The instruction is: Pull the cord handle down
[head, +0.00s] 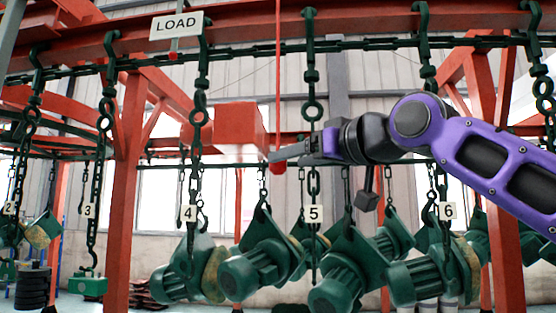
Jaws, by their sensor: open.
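A thin red cord (278,80) hangs straight down from the top of the head view, right of the LOAD sign. Its small red handle (278,168) shows just below the finger of my gripper (284,154). My gripper reaches in from the right, and its grey finger crosses in front of the cord's lower end. The jaws are open. The finger hides the upper part of the handle, and I cannot tell whether it touches it.
A red box (235,128) is behind and left of the cord. Green chains with number plates hang in a row, including plate 4 (190,213) and plate 5 (314,214). Several green motor parts (262,262) hang below my gripper. A red post (128,190) stands at left.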

